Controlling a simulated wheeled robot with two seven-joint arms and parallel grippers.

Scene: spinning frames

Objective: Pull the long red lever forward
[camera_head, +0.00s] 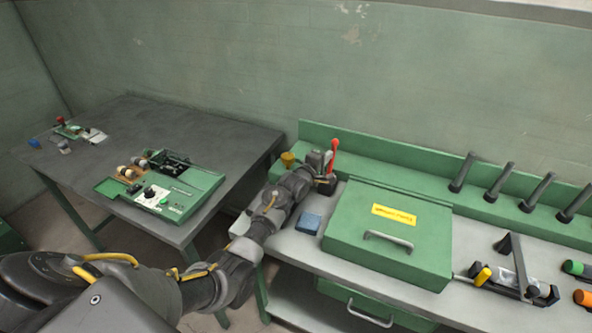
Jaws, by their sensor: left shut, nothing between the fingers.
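The long red lever (333,147) stands upright, tilted slightly, at the back left of the green-and-grey bench, near its green back panel. My left arm reaches across the picture from the lower left. My left gripper (327,180) is at the base of the lever, close beside it; it is shut with nothing between the fingers. The fingers are small and dark here, and the arm hides part of the lever's mount. I cannot tell whether the gripper touches the lever. My right gripper is out of the picture.
A green box with a handle (348,222) stands right of the gripper. A blue block (308,223) lies in front, a yellow piece (288,158) behind left. Dark posts (462,172) line the back. A dark table (243,137) with green equipment (205,181) stands left.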

